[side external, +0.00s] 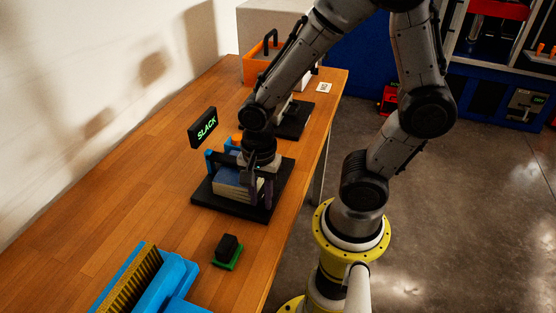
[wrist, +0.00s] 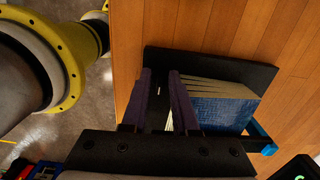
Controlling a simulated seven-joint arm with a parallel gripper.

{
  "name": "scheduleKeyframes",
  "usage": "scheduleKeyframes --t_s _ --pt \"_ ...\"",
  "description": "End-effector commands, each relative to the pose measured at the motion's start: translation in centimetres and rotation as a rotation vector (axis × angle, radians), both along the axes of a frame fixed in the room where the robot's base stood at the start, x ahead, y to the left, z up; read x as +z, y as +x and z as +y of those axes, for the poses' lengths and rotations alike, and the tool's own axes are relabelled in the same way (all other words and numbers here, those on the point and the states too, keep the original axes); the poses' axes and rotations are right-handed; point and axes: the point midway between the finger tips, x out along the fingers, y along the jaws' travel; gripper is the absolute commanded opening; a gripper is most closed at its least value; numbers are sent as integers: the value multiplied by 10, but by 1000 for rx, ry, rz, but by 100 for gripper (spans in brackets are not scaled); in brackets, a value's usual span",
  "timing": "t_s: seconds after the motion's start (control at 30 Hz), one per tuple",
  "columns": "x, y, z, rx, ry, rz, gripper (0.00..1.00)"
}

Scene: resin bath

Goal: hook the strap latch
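A stack of boards or books with a blue cover (side external: 232,184) lies on a black base plate (side external: 213,200). In the wrist view the blue cover (wrist: 222,110) and pale page edges lie right of my fingers. A blue bracket (side external: 210,160) stands at the stack's back left. My gripper (side external: 260,192) points down over the plate's right side, beside the stack. In the wrist view its purple fingers (wrist: 160,74) stand apart, with a dark surface visible between them; I cannot tell whether it is strap, latch or plate. No latch can be picked out clearly. A black sign (side external: 203,128) reads "SLACK" in green.
A black block on a green base (side external: 228,250) and a blue brush-like fixture (side external: 150,285) are at the front of the wooden table (side external: 170,180). An orange bin (side external: 257,68) and another black plate (side external: 294,122) are farther back. The table left of the plate is clear.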

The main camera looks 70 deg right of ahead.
Motion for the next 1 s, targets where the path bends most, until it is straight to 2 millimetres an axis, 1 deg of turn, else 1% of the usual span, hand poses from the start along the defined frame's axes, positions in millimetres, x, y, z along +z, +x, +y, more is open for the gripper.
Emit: scheduleKeyframes --t_s 0.03,1.0 --pt "-2 -2 -8 44 -21 11 39" --pt "-1 0 -6 1106 -17 -1 39"
